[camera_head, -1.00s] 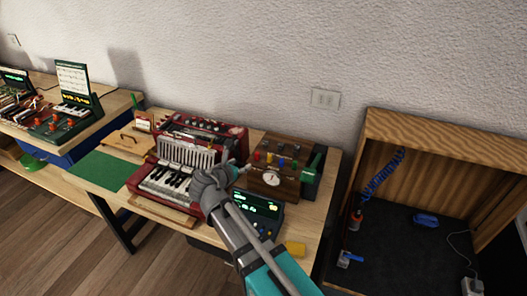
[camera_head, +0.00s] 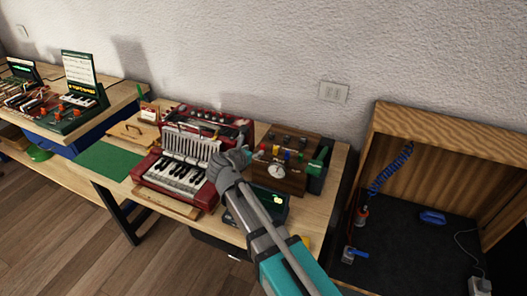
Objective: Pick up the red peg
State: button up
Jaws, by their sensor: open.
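My gripper (camera_head: 243,152) is just left of the box, in front of the red accordion-like instrument. It is apart from the red peg and appears open and empty. Its fingertips are small and partly hidden by the grey hand.
The red instrument (camera_head: 158,181) with piano keys is left of my gripper. A dark device with a green display (camera_head: 273,200) sits below the box. A dark green holder (camera_head: 317,181) stands at right. A green mat (camera_head: 108,160) leaves clear table at left.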

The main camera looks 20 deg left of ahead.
aim_at(262, 147)
jog(key=shift+b+x, duration=0.45)
jog(key=shift+x, duration=1.2)
jog(key=shift+w, duration=0.1)
jog(key=x, duration=0.1)
jog(key=b+x, duration=0.2)
jog(key=x, duration=0.1)
jog(key=shift+a+f, duration=0.2)
jog(key=shift+f, duration=0.1)
jog(key=shift+w+d+f, duration=0.15)
jog(key=shift+w, duration=0.25)
jog(key=shift+c, duration=0.3)
jog(key=c, duration=0.8)
